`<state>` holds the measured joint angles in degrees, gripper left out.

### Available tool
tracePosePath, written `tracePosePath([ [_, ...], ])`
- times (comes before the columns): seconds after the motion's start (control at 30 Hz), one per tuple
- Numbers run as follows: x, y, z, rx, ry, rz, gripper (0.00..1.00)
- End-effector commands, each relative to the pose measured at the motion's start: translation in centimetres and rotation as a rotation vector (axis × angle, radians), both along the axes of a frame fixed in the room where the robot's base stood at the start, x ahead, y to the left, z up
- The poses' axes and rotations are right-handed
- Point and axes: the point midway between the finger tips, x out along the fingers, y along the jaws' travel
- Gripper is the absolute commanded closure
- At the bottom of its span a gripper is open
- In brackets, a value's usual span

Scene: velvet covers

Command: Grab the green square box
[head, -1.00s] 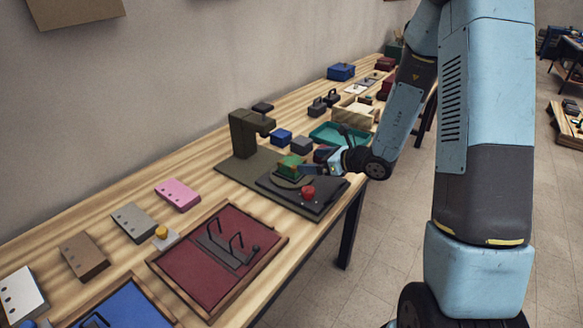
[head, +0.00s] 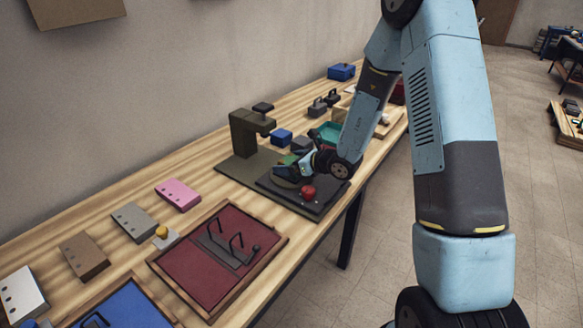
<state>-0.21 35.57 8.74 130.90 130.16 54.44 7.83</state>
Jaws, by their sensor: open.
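The green box (head: 288,159) is on the round plate of a dark machine (head: 325,207) with a red button (head: 308,193). Only a little of its green top shows; my gripper hides the rest. My gripper (head: 284,172) is open, low over the plate on the near side of the box, its fingers pointing left. I cannot tell whether the fingers touch the box or stand around it.
The machine's dark upright column (head: 245,132) with an overhanging head stands just behind-left. A small blue box (head: 281,137) and a teal tray (head: 328,133) lie beyond. A red-lined tray (head: 190,270) lies nearer. The wooden table's right edge drops to open floor.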

Motion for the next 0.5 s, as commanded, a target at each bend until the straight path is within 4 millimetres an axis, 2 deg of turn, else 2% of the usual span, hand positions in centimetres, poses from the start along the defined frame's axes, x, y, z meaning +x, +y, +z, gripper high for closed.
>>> tracePosePath([
  [0.17, 0.03, -0.03, 0.00, 0.000, 0.000, -0.001, 0.00],
  [0.5, 0.03, -0.08, 0.02, 0.000, 0.000, -0.001, 0.33],
])
